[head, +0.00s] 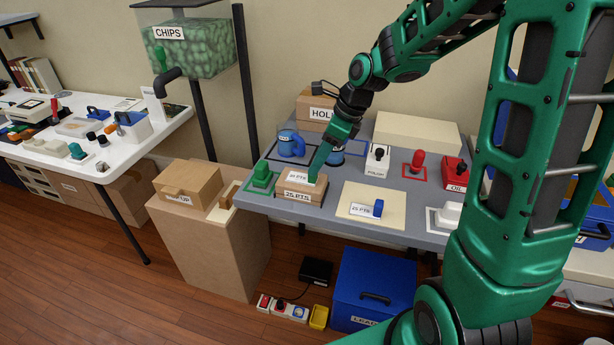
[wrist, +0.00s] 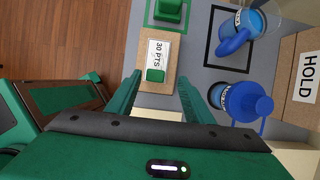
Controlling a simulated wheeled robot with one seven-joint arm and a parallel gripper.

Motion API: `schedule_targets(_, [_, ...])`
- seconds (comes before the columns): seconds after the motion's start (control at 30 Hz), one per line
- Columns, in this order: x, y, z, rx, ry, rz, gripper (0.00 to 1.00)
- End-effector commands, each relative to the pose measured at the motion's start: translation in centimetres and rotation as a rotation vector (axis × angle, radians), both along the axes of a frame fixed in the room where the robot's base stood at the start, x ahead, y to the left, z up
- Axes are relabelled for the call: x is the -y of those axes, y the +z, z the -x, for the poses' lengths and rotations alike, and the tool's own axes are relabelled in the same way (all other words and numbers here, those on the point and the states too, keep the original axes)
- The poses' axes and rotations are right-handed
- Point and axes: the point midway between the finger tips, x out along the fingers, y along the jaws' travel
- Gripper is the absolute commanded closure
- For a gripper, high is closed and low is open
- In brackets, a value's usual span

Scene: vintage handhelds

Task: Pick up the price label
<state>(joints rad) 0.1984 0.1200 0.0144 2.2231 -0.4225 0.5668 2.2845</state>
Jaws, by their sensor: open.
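A white price label reading "30 PTS" (wrist: 158,53) with a small green block (wrist: 155,75) at its end lies on top of a cardboard box. In the head view that top label (head: 298,176) is partly beside my gripper's fingers, and a "25 PTS" label shows on the box's front. Another label, reading "25 PTS" (head: 361,210), with a blue block (head: 378,208), lies on a cream mat. My gripper (wrist: 159,84) is open, its fingers on either side of the green block's end of the label. In the head view my gripper (head: 318,165) is over the box; contact cannot be told.
A green stamp-like block (head: 262,174) is left of the box. A box marked "HOLD" (head: 310,104) stands behind. The table's front edge is near.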

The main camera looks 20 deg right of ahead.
Motion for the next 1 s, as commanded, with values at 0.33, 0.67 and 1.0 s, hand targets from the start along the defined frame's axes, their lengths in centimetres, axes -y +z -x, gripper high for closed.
schedule_targets(0.33, [-1.8, -3.9, -0.5, -0.001, 0.001, -0.001, 0.53])
schedule_targets(0.67, [-1.8, -4.1, -0.6, 0.0, 0.0, 0.0, 0.63])
schedule_targets(1.0, [-1.8, -4.1, -0.7, 0.002, -0.001, 0.0, 0.81])
